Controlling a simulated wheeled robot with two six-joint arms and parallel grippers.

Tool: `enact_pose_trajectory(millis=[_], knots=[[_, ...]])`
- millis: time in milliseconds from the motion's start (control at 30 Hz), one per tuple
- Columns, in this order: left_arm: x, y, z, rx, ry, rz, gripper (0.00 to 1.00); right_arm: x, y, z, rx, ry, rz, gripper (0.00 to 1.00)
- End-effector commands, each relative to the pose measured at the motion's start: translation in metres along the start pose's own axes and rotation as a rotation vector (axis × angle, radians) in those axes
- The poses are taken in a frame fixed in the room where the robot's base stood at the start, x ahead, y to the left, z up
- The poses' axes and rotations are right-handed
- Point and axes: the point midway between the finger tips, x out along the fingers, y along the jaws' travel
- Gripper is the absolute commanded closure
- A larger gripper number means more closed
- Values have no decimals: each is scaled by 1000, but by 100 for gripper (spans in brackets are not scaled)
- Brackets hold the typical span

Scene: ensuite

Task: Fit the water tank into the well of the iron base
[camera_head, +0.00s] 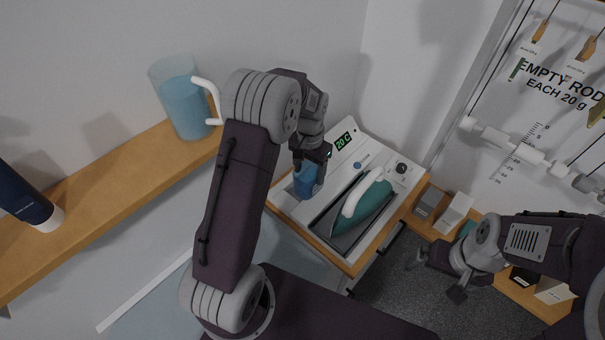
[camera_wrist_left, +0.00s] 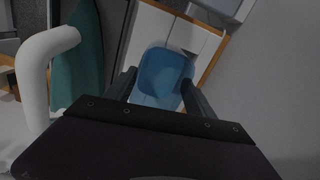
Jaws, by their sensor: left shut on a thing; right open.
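The water tank (camera_head: 306,181) is a small blue box at the left part of the iron base (camera_head: 345,148). My left gripper (camera_head: 309,168) is shut on it from above. In the left wrist view the tank (camera_wrist_left: 164,72) sits between the two dark fingers (camera_wrist_left: 158,92). The base is a white panel with a wooden edge, a green "20 C" display and a black knob. The well is mostly hidden by the tank and gripper; I cannot tell whether the tank is in it or above it. My right gripper (camera_head: 436,279) is open and empty, right of the base.
A teal iron (camera_head: 373,205) with a white handle lies on the base's dark plate, close right of the tank. A jug (camera_head: 183,103) of blue water and a dark bottle (camera_head: 22,199) stand on a wooden shelf (camera_head: 125,178) at left. Small boxes (camera_head: 455,211) sit on a low shelf at right.

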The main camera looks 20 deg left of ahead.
Motion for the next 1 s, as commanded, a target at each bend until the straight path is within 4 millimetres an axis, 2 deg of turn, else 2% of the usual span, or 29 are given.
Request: enact_pose_trajectory(millis=[100, 233, 367, 633, 1000], knots=[[12, -22, -10, -2, 0, 0, 100, -9, 0, -1, 0, 0, 0, 0], [21, -34, -14, -1, 1, 0, 100, -11, 0, -1, 0, 0, 0, 0], [24, -36, -15, 2, 1, 0, 100, -11, 0, -1, 0, 0, 0, 0], [60, -35, -15, 1, 0, 0, 100, -22, 0, -2, 0, 0, 0, 0], [66, -35, -15, 1, 2, -1, 100, -18, 0, -2, 0, 0, 0, 0]])
